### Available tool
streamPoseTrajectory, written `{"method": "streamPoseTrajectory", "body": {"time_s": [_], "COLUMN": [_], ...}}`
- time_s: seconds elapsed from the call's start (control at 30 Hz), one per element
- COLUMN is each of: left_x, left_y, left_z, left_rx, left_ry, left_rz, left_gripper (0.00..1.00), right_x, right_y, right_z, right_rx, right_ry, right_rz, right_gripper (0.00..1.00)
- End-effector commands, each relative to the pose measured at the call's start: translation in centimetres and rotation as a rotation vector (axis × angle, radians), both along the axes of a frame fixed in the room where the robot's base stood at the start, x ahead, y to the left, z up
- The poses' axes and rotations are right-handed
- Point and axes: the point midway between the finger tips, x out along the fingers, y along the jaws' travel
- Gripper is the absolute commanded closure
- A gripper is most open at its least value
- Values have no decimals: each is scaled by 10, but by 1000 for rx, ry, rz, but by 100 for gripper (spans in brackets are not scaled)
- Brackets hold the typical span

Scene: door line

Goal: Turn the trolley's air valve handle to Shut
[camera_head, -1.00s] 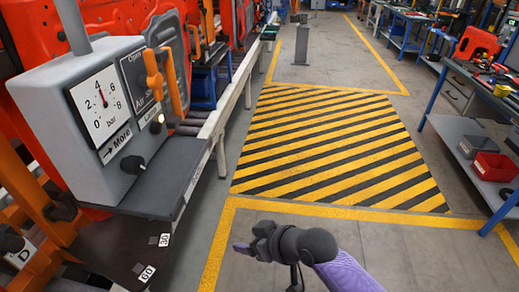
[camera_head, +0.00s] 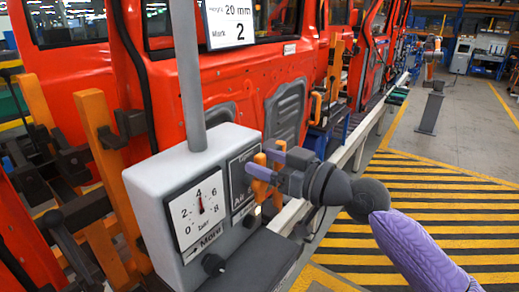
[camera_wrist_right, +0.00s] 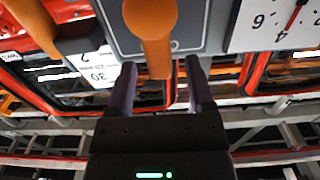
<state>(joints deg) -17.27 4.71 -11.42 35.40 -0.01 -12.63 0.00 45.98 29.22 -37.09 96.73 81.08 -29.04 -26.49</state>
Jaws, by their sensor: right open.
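The trolley's grey valve box (camera_head: 150,190) stands left of centre in the head view. Its dark air valve plate (camera_head: 238,190) is partly hidden behind my gripper, so the lettering cannot be read in full. The orange valve handle (camera_head: 278,150) sticks out from the plate. My right gripper (camera_head: 258,167) is open at the handle, its purple fingers reaching toward the plate. In the right wrist view the handle (camera_wrist_right: 155,45) hangs down between the spread fingertips of the gripper (camera_wrist_right: 159,78); contact cannot be told. My left gripper is not in view.
Red car bodies (camera_head: 225,75) stand close behind. The striped floor (camera_head: 440,200) at the right is clear.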

Motion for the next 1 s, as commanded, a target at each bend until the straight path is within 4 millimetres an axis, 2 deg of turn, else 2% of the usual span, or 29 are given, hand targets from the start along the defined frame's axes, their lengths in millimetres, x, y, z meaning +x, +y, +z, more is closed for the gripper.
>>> {"method": "streamPoseTrajectory", "body": {"time_s": [0.17, 0.43, 0.73, 1.0], "left_x": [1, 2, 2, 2], "left_y": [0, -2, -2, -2], "left_z": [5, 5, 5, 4], "left_rx": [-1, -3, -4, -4], "left_ry": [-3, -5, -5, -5], "left_rz": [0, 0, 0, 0], "left_gripper": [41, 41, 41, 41], "right_x": [10, 10, 10, 11], "right_y": [13, 15, 14, 14], "right_z": [0, -2, -1, -2], "right_rx": [1, -1, 0, 3], "right_ry": [0, 1, 1, 6], "right_rz": [0, 0, 0, -1], "right_gripper": [32, 34, 98, 100]}}
